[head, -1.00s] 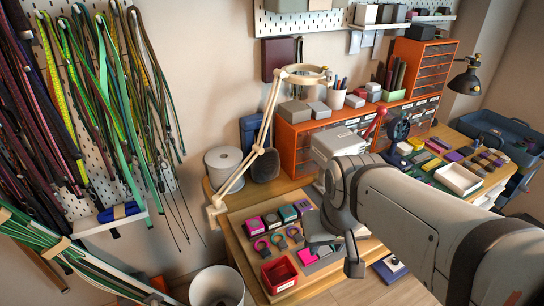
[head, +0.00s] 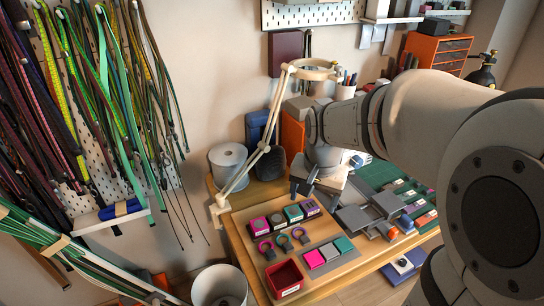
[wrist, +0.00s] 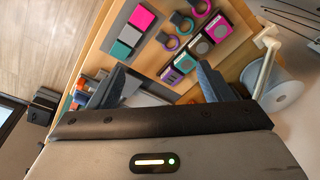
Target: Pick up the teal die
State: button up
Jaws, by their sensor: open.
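A teal-topped block (head: 293,213) stands in a row of small dark blocks on the wooden worktable (head: 262,255), between a grey-topped and a purple-topped one. It also shows in the wrist view (wrist: 186,60). I cannot tell for certain which of the two is called the die; the block looks likelier. My gripper (head: 302,186) is open and empty, above the table's back part, behind the block row. In the wrist view, the purple-topped block (wrist: 171,75) shows between the fingers (wrist: 160,82).
Coloured rings (head: 283,242) lie in front of the blocks, with a red tray (head: 284,282) at the front. A lamp arm (head: 262,140) and white spool (head: 228,158) stand left. Grey boxes (head: 358,220) sit right of the row. My arm hides much of the right side.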

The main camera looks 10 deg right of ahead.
jog(key=w+f+m+g+b, duration=0.1)
jog(key=w+f+m, duration=0.5)
jog(key=w, duration=0.4)
jog(key=m, duration=0.3)
send_near(295, 211)
jog(key=shift+f+g+b, duration=0.15)
jog(key=shift+g+b, duration=0.15)
jog(key=shift+b, duration=0.05)
jog(key=shift+w+f, duration=0.2)
jog(key=shift+f, duration=0.15)
notch_tip(295, 211, down, 8)
jog(key=shift+a+r, duration=0.1)
jog(key=shift+r, duration=0.1)
jog(key=shift+c, duration=0.4)
jog(key=c, duration=1.1)
